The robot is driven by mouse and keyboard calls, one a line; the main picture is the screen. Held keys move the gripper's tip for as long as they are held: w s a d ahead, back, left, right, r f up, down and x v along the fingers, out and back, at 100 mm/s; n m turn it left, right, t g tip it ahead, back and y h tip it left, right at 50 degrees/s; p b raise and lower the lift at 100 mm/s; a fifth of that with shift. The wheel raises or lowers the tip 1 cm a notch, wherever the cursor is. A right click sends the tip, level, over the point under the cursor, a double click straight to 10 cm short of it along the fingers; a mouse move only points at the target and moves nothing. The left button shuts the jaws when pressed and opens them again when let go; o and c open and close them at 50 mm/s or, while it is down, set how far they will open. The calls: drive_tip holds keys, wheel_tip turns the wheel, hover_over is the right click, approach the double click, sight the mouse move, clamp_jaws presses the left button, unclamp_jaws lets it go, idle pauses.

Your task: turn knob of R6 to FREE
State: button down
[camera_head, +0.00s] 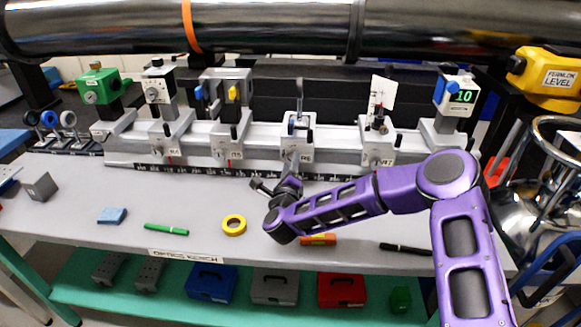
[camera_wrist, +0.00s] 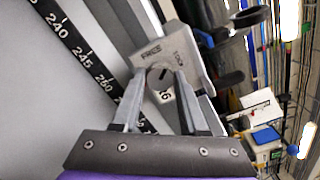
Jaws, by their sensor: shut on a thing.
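The R6 carrier (camera_head: 298,138) is a light grey block on the rail, with its R6 tag at the front. In the wrist view the carrier's face (camera_wrist: 165,45) shows the words FREE and LOCK above a small round grey knob (camera_wrist: 158,76) with a dark line on it. The R6 tag shows partly below the knob. My gripper (camera_wrist: 160,78) has its two grey fingers on either side of the knob, shut on it. In the head view my gripper (camera_head: 291,172) reaches the front of R6 from below. Which word the knob's line points to is not clear.
Carrier R7 (camera_head: 377,150) stands to the right and R5 (camera_head: 232,145) to the left. A black scale strip (camera_wrist: 85,60) runs along the rail. A yellow tape roll (camera_head: 234,225), green pen (camera_head: 166,229) and orange object (camera_head: 318,239) lie on the bench.

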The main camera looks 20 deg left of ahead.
drive_tip(key=shift+n+b, duration=2.45)
drive_tip(key=shift+n, duration=2.55)
drive_tip(key=shift+c, duration=2.2)
unclamp_jaws()
drive_tip(key=v, duration=1.7)
drive_tip(key=shift+s, duration=0.2)
drive_tip(key=shift+w+d, duration=0.1)
